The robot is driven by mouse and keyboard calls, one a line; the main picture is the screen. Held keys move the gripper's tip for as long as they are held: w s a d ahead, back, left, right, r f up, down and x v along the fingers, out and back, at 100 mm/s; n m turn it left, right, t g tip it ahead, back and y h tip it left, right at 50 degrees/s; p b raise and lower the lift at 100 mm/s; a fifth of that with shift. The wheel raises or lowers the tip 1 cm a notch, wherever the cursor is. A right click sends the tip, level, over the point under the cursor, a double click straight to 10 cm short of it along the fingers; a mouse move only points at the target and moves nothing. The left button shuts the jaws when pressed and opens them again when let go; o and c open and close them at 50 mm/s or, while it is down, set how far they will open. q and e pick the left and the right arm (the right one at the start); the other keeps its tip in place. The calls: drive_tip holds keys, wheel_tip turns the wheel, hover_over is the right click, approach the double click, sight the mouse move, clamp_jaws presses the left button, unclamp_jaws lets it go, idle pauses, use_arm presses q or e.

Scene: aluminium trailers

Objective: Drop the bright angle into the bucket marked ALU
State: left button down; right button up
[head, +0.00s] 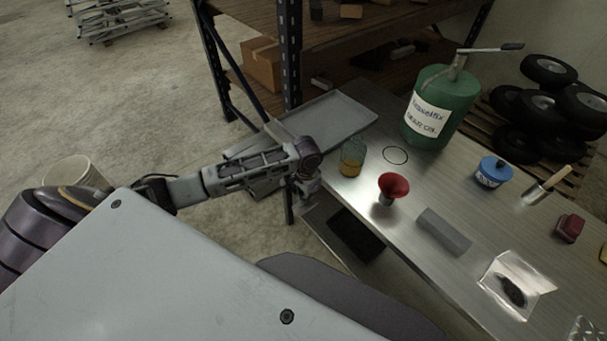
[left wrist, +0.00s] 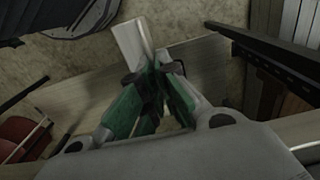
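My left gripper (head: 308,192) hangs at the near-left edge of the steel bench, its fingers small and pointing down in the head view. In the left wrist view the left gripper (left wrist: 152,68) has its fingertips closed together on a pale, bright strip of metal, which looks like the bright angle (left wrist: 131,42). The strip sticks out beyond the fingertips; I cannot make out the angle in the head view. A pale bucket (head: 72,170) stands on the floor at the left, partly hidden by my arm. No ALU marking is readable. My right gripper is not in view.
The bench (head: 350,190) holds a grey tray (head: 325,118), an amber jar (head: 352,160), a red funnel (head: 393,187), a grey bar (head: 443,231), a green pump can (head: 438,105) and a blue tin (head: 493,172). A shelf rack (head: 289,60) stands behind. Floor at left is mostly clear.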

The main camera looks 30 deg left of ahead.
sight(308, 207)
use_arm(q)
drive_tip(key=f+n, duration=0.1)
drive_tip(key=s+d+f+n, duration=0.1)
drive_tip(key=f+n, duration=0.1)
drive_tip(key=shift+s+d+f, duration=0.1)
drive_tip(key=shift+s+d, duration=0.15)
drive_tip(key=shift+d, duration=0.1)
drive_tip(key=shift+s+d+f+n, duration=0.1)
drive_tip(key=shift+s+f+n, duration=0.2)
drive_tip(key=shift+f+n, duration=0.45)
drive_tip(key=shift+r, duration=0.1)
